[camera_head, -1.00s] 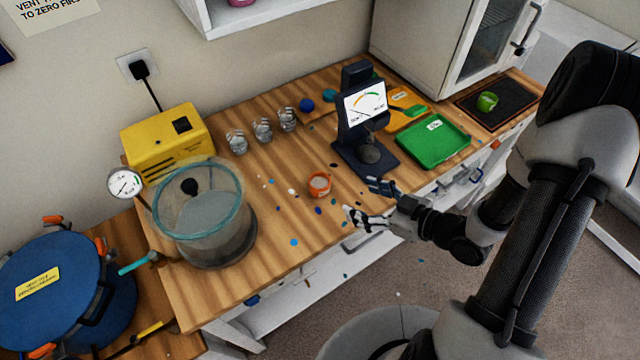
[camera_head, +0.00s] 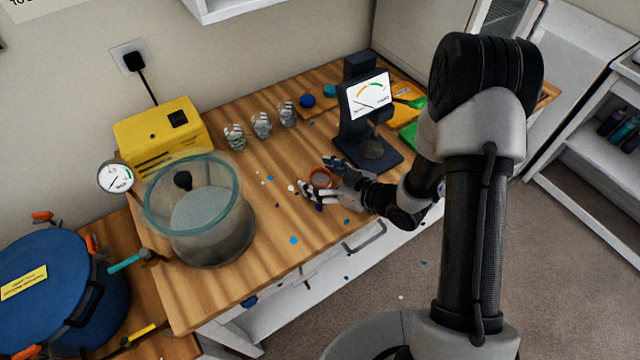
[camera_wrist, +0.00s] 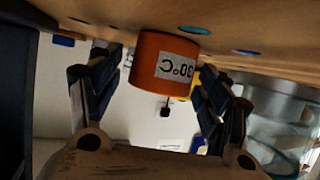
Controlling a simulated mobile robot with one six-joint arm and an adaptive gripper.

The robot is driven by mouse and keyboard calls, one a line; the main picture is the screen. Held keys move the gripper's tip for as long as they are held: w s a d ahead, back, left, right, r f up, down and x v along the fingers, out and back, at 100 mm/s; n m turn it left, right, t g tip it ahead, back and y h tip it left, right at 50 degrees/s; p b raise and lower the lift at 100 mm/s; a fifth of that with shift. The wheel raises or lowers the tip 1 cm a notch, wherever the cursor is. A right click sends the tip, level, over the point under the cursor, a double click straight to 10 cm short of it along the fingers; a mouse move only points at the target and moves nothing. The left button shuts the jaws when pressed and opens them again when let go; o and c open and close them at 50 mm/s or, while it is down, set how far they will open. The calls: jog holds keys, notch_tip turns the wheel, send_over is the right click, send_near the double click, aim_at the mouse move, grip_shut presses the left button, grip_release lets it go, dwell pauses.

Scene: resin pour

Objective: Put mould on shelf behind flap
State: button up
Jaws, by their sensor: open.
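In the wrist view the picture is upside down, and the mould (camera_wrist: 163,62) shows a white label reading 30°C. My gripper (camera_head: 314,176) is open, with its fingers reaching toward the mould from the right. In the wrist view my gripper (camera_wrist: 150,95) has one finger on each side of the mould, and a gap shows at the left finger. I cannot tell whether the right finger touches it. No flap is clearly visible.
A dark scale (camera_head: 368,110) with a dial stands close behind my gripper. A glass vacuum chamber (camera_head: 200,215) and a yellow box (camera_head: 160,135) are at the left. A white shelf unit (camera_head: 600,150) is at the right.

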jog(key=shift+w+a, duration=0.1)
jog(key=shift+c, duration=0.5)
jog(key=c, duration=1.2)
